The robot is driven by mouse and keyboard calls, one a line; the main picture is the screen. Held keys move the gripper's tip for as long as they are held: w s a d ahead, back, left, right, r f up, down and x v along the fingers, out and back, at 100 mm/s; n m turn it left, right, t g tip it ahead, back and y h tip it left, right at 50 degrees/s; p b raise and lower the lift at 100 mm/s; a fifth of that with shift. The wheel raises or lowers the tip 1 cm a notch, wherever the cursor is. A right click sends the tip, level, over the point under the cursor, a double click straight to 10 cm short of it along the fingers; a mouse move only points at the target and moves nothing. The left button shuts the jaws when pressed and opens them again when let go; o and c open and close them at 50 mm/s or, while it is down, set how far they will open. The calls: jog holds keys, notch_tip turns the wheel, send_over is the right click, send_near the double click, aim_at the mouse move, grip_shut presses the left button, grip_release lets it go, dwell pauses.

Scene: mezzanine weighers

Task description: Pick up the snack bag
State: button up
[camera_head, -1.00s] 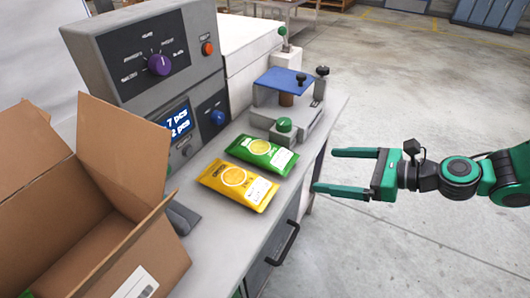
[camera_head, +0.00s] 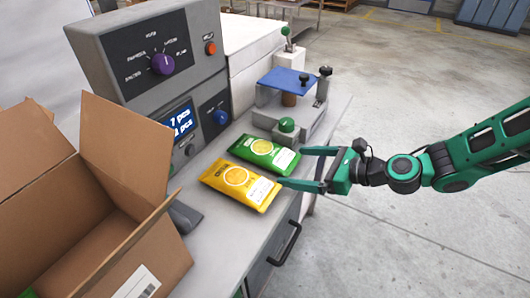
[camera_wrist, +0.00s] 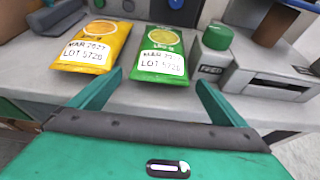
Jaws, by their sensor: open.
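Two snack bags lie flat side by side on the grey counter. The green bag (camera_head: 262,153) is farther back and the yellow bag (camera_head: 240,186) is nearer the box. In the wrist view the green bag (camera_wrist: 160,55) lies ahead between the fingers' lines, and the yellow bag (camera_wrist: 92,46) is to its left. My gripper (camera_head: 303,168) is open and empty at the counter's right edge. Its fingers point left toward the bags, their tips close to the bags' right ends. I cannot tell whether a fingertip touches a bag.
An open cardboard box (camera_head: 125,143) stands at the left. A grey control panel (camera_head: 150,60) with knobs and a display rises behind the bags. A device with a blue plate (camera_head: 283,79) and a green button (camera_head: 286,125) stands just beyond the green bag. Open floor lies right.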

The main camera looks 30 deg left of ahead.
jog(key=c, duration=1.2)
jog(key=shift+c, duration=0.2)
jog(key=shift+r, duration=0.1)
jog(key=shift+r, duration=0.5)
jog(key=r, duration=0.3)
jog(key=shift+s+r, duration=0.25)
jog(key=shift+s, duration=0.1)
jog(key=s+r, duration=0.6)
jog(key=s, duration=0.5)
jog(key=shift+a+r, duration=0.15)
jog(key=shift+a, duration=0.15)
